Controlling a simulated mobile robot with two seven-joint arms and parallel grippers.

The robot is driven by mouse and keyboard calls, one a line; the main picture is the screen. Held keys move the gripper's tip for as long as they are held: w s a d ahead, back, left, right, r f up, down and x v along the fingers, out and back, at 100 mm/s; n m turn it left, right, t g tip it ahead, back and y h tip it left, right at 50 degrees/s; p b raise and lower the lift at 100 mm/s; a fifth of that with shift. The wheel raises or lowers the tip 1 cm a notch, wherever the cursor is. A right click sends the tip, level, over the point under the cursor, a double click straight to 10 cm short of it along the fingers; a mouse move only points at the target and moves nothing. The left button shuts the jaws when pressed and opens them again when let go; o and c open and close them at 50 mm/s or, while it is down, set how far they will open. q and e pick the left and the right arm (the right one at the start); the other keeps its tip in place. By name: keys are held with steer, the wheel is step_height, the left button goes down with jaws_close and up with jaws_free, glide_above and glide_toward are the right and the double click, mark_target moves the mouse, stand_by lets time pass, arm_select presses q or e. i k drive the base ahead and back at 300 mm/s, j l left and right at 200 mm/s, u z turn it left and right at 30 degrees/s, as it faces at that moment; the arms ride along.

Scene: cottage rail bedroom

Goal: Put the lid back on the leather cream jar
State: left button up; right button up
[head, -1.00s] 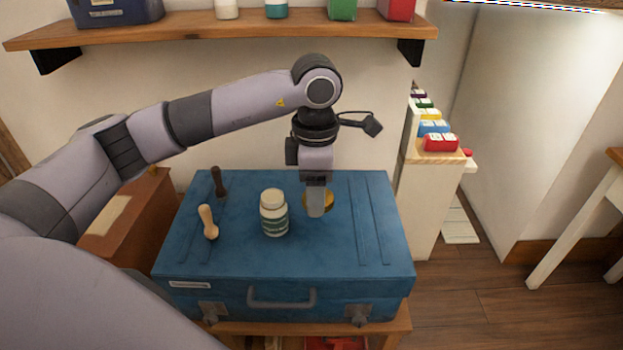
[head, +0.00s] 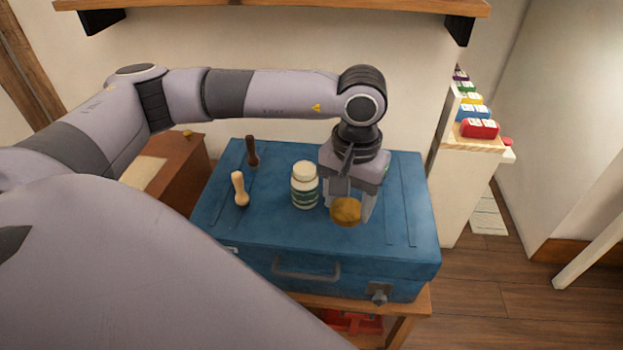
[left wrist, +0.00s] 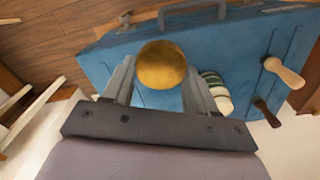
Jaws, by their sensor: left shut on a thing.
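The leather cream jar (head: 305,187) is white with a dark green label and stands upright on the blue case (head: 275,235). Its top is pale, with no gold lid on it. My left gripper (head: 348,204) is shut on the round golden-brown lid (head: 346,212), just right of the jar and apart from it. In the left wrist view the lid (left wrist: 161,65) sits between the two fingers and the jar (left wrist: 216,94) is partly hidden behind one finger. My right gripper is not in view.
A pale wooden-handled tool (head: 240,189) and a dark-handled one (head: 252,152) stand left of the jar on the case. A wall shelf (head: 280,5) runs above. A narrow white unit with coloured boxes (head: 479,128) stands at right. The case's right side is clear.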

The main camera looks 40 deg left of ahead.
mark_target(305, 179)
steer(key=l+u, duration=0.1)
steer(key=u, duration=0.9)
